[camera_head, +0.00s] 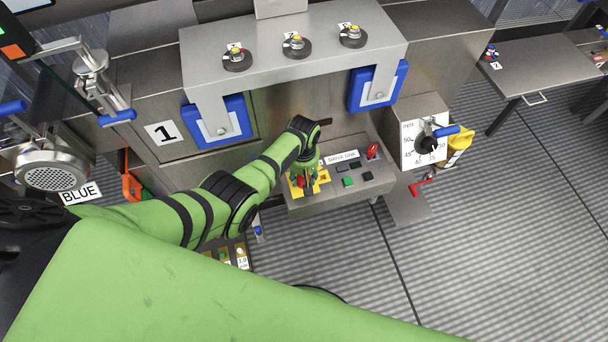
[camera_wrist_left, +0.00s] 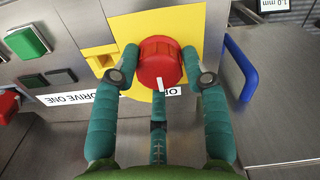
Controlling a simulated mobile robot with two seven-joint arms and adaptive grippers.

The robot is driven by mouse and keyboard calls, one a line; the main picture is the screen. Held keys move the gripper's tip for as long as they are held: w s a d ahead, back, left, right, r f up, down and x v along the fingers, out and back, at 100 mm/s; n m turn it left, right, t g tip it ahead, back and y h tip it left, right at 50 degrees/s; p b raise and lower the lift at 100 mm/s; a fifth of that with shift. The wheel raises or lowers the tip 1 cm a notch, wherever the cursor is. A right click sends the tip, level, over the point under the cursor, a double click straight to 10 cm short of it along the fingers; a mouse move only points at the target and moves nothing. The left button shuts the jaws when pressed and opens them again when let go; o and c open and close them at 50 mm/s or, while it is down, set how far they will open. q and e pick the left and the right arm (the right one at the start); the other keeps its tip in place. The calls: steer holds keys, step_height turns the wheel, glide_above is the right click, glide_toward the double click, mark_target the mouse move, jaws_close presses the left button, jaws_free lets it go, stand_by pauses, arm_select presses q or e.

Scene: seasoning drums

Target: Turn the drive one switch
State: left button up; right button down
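The drive one switch is a round red knob (camera_wrist_left: 158,62) on a yellow plate (camera_wrist_left: 190,25). A white mark on the knob points toward the bottom of the left wrist view, beside partly hidden black lettering. In the head view the yellow plate (camera_head: 322,176) sits at the left end of the control panel, near the DRIVE ONE label (camera_head: 341,157). My left gripper (camera_wrist_left: 160,65) has a teal finger on each side of the knob and a third below it. I cannot tell whether the fingers press on it. My right gripper is not in view.
The panel also carries a green button (camera_head: 348,182), dark buttons and a red switch (camera_head: 373,150). In the left wrist view a blue handle (camera_wrist_left: 240,68) stands close to the right finger. A white dial (camera_head: 424,135) is to the right.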

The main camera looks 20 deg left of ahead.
arm_select(q)
steer(key=shift+o, duration=0.4)
steer(key=shift+w+a, duration=0.15)
steer(key=shift+a, duration=0.05)
steer(key=shift+d+r, duration=0.1)
step_height(320, 180, up, 12)
stand_by(0.7)
